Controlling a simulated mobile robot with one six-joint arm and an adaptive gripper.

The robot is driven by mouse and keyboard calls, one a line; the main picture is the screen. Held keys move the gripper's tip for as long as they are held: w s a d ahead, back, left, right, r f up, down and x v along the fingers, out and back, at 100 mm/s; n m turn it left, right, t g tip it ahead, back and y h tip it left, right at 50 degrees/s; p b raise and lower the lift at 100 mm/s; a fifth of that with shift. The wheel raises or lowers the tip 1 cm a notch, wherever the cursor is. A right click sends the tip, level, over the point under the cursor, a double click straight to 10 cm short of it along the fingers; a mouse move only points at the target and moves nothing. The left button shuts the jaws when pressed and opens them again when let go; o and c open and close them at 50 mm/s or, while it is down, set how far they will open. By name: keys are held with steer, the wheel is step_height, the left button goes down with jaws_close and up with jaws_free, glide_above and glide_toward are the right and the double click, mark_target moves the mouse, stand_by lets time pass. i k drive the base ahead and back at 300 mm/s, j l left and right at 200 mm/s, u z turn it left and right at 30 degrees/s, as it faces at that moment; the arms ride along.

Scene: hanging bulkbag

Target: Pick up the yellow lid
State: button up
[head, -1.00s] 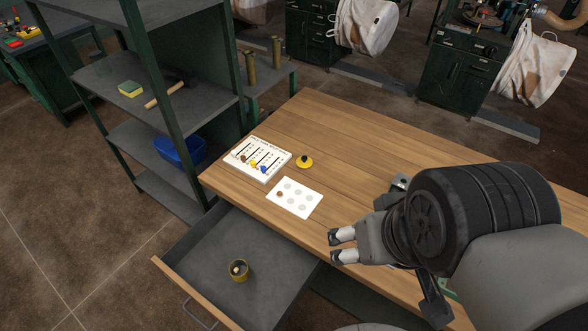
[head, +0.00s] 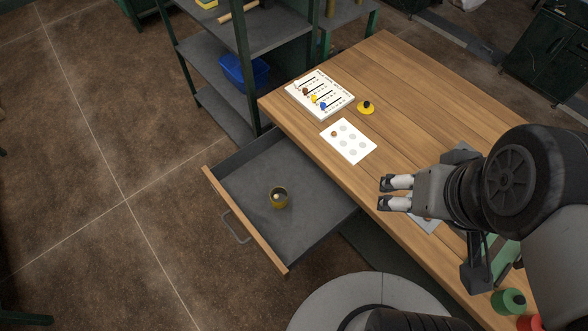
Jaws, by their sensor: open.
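A small round yellow lid (head: 366,108) with a dark knob lies on the wooden table, to the right of the white board with coloured pegs. My gripper (head: 381,193) is open and empty. In the picture it is below the lid and well apart from it, with its fingers pointing left near the table's front edge. A yellowish round container (head: 278,197) with a pale thing inside stands in the open drawer.
The white peg board (head: 320,94) and a white card with grey circles (head: 348,141) lie near the lid. The grey drawer (head: 250,170) stands open in front of the table (head: 430,110). A shelf holds a blue bin (head: 243,71). Green (head: 508,301) and red items show lower right.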

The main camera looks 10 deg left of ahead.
mark_target(365, 108)
steer(key=k+j+z, duration=0.1)
steer(key=j, duration=0.3)
steer(key=j+z, duration=0.1)
steer(key=j, duration=0.35)
steer(key=k+j+z, duration=0.15)
steer(key=j, duration=0.2)
steer(key=k+j+z, duration=0.1)
steer(key=j, duration=0.3)
steer(key=k+j+z, duration=0.1)
steer(key=j, duration=0.3)
steer(key=i+j+z, duration=0.3)
steer(key=j+z, duration=0.15)
steer(key=j, duration=0.4)
steer(key=i+j+z, duration=0.1)
steer(key=j+z, duration=0.3)
steer(key=j, duration=0.5)
steer(key=j+z, duration=0.45)
steer(key=j, duration=0.5)
steer(key=i+j+z, duration=0.1)
steer(key=i+j, duration=0.2)
steer(key=i, duration=0.2)
steer(key=i+j, duration=0.35)
steer(key=i+z, duration=0.05)
steer(key=i, duration=0.05)
